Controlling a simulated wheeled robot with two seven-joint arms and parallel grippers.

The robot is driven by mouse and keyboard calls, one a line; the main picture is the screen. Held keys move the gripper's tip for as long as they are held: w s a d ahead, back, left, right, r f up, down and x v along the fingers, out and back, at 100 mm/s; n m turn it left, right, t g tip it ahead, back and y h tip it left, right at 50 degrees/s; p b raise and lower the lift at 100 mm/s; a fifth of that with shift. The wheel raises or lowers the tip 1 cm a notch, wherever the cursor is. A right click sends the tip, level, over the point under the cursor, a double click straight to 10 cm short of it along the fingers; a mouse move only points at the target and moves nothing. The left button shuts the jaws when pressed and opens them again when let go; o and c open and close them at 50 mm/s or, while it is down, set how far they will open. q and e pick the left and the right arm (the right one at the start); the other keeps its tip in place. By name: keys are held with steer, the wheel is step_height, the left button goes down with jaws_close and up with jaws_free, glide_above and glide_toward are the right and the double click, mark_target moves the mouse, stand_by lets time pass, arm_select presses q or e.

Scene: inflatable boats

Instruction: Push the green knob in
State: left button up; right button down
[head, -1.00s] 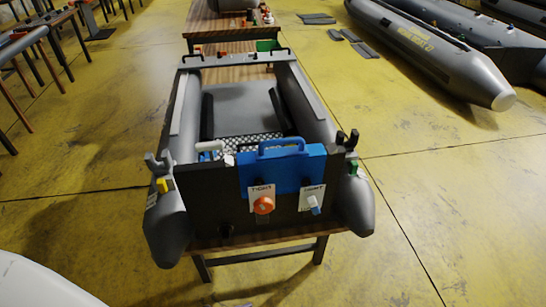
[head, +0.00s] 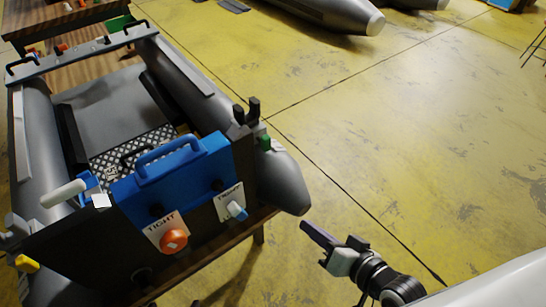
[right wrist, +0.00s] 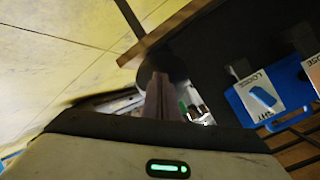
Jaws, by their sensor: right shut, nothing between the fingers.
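The green knob (head: 265,143) sits by the right end of the dark transom, beside the grey tube of the inflatable boat (head: 196,77). Its depth of seating is too small to tell. My right gripper (head: 306,227) is shut and empty, in front of and below the right tube's rounded end, apart from the knob. In the right wrist view its shut fingers (right wrist: 166,98) point towards the boat, and a small green patch (right wrist: 183,107) shows just beyond them, partly hidden. My left gripper is not in view.
A blue plate with a handle (head: 175,165) is on the transom, with an orange knob (head: 173,241) and a light blue knob (head: 237,211) on labels. The boat rests on a wooden table (head: 225,240). The yellow floor at right is clear.

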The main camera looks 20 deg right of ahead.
mark_target(269, 143)
steer(key=w+r+m+t+b, duration=0.1)
steer(key=w+r+m, duration=0.2)
steer(key=w+r+m+t+y+b, duration=0.1)
steer(key=w+r+m+t+b, duration=0.1)
steer(key=w+r+m, duration=0.1)
steer(key=w+r+m+t+y+b, duration=0.1)
steer(key=w+r+m+b, duration=0.1)
steer(key=w+r+m, duration=0.1)
steer(key=shift+w+d+r+t, duration=0.1)
steer(key=shift+d+r+t, duration=0.05)
steer(key=shift+t, duration=0.25)
steer(key=x, duration=0.7)
steer(key=shift+w+f+b, duration=0.2)
steer(key=shift+b, duration=0.1)
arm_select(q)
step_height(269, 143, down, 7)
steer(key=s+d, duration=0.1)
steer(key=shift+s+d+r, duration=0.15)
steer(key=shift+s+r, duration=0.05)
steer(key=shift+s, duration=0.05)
arm_select(e)
steer(key=shift+w+a, duration=0.4)
steer(key=shift+w, duration=0.25)
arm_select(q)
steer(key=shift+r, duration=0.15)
